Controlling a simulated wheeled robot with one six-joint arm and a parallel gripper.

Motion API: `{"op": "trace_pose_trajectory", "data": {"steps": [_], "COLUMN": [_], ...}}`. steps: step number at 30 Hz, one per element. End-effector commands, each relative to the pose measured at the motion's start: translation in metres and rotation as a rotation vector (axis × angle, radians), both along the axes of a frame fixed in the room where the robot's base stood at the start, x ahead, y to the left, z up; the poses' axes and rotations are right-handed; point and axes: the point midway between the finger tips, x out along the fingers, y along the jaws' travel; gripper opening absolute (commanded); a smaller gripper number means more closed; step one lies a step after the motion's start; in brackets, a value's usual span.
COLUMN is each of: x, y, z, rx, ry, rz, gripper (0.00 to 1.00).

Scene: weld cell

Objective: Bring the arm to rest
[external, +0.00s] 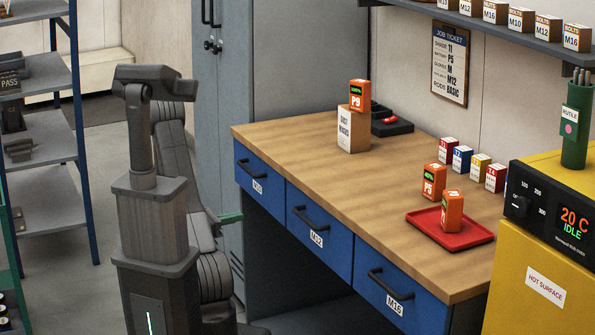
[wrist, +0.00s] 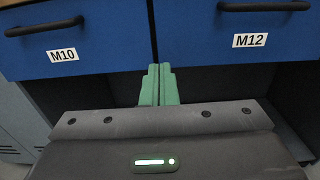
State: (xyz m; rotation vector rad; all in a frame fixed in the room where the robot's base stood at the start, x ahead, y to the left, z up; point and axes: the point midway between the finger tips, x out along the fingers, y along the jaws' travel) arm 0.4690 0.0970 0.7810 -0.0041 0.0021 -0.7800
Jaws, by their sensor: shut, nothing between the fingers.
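My gripper (external: 231,217) shows its green fingers beside my column in the external view, in front of the workbench's drawer side and apart from it. In the wrist view the two green fingers (wrist: 159,84) are together, shut and empty. They point at the gap between the M10 drawer (wrist: 75,40) and the M12 drawer (wrist: 245,35), just below the drawer fronts. My arm (external: 175,150) is folded down close to my column, with its lower links partly hidden behind it.
The wooden workbench (external: 300,150) has closed blue drawers. On it are a red tray (external: 478,238) with an orange box, other small boxes and a cardboard box (external: 353,138). A yellow oven (external: 500,280) stands right, shelving (external: 45,130) left.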

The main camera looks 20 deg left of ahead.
Motion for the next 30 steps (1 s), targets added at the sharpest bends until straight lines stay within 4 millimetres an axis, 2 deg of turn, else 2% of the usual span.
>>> {"op": "trace_pose_trajectory", "data": {"steps": [11, 30], "x": [0.01, 0.067], "y": [-0.011, -0.068], "z": [0.0, 0.0], "rx": [0.0, 0.0], "ry": [0.0, 0.0], "rz": [-0.004, -0.005], "gripper": [0.0, 0.0]}}
